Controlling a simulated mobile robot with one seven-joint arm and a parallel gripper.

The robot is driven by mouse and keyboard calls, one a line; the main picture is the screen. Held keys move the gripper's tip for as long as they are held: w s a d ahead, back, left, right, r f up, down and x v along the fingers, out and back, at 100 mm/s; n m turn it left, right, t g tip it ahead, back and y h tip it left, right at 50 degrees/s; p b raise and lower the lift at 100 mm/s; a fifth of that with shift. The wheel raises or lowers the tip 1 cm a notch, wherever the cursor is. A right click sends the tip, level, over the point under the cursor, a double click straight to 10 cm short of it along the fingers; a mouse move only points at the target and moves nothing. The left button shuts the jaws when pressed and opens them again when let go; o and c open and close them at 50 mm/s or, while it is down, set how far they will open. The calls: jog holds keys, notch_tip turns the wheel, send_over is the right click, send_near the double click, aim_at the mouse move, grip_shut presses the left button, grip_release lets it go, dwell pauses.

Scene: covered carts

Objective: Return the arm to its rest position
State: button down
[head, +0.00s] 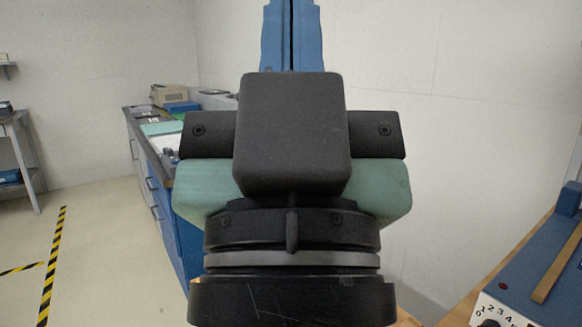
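My gripper (292,38) stands upright close in front of the head camera. Its two blue fingers rise at the top middle, side by side with only a dark line between them, and look shut. The fingertips run out of the top of the picture, so their very ends are hidden. Below the fingers are a black box, a black crossbar with screws, a green-teal body and a dark round wrist, all mine. I see nothing held in the visible part of the fingers.
A blue bench (160,180) with a dark top stands behind at left, carrying a beige device (170,94). A grey shelf unit (22,150) is at far left. Yellow-black tape (52,255) marks open floor.

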notch_tip(320, 180, up, 27)
jog(key=p, duration=2.4)
jog(key=shift+f, duration=0.15)
jog(key=c, duration=1.5)
grip_release()
jog(key=shift+c, duration=0.2)
